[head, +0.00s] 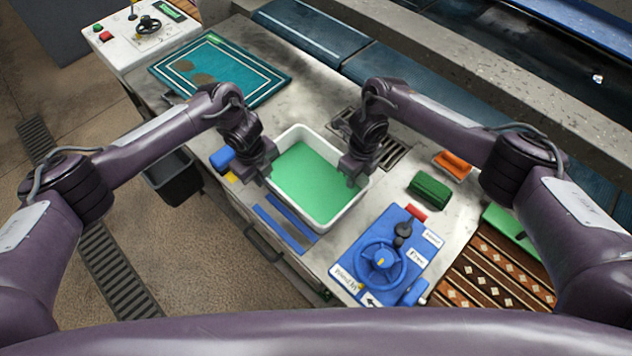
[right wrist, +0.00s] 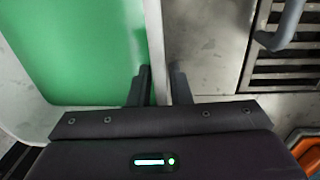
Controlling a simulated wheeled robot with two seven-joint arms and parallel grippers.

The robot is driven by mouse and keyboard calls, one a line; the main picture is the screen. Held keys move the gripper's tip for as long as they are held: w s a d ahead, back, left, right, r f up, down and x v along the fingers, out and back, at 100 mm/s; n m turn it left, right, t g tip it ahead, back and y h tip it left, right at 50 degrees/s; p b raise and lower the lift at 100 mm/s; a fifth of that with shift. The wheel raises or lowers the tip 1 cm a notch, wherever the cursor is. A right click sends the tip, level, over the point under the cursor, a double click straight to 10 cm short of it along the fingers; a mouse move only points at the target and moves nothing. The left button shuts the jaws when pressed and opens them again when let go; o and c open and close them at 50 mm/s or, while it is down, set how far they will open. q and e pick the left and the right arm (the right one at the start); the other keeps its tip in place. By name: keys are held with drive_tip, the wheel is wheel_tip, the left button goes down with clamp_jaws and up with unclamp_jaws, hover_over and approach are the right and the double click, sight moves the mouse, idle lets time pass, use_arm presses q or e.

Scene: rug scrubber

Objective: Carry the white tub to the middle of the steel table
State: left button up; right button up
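The white tub (head: 333,216), holding something flat and green, stands near the front edge of the steel table (head: 315,101). My left gripper (head: 264,176) is at the tub's left wall; its fingertips are too small and dark to tell whether they are shut. My right gripper (head: 352,178) is at the tub's right wall. In the right wrist view its two fingers (right wrist: 161,85) straddle the tub's thin white wall (right wrist: 154,40), one inside and one outside, close against it. I cannot tell whether the tub touches the table.
A drain grate (head: 392,152) lies right of the tub. A green brush (head: 430,187) and an orange one (head: 453,164) are farther right. A blue valve panel (head: 388,255) is in front right, blue strips (head: 285,222) in front. A teal mat (head: 220,70) lies at the back left.

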use_arm(q)
drive_tip(key=shift+o, duration=0.5)
use_arm(e)
drive_tip(key=shift+o, duration=0.5)
use_arm(q)
drive_tip(key=shift+r, duration=0.1)
drive_tip(key=shift+r, duration=0.25)
wheel_tip(320, 180, up, 11)
drive_tip(key=shift+s+a+r, duration=0.15)
drive_tip(key=shift+s+a, duration=0.15)
drive_tip(key=shift+a, duration=0.05)
use_arm(e)
wheel_tip(320, 180, up, 12)
drive_tip(key=shift+w+d, duration=0.35)
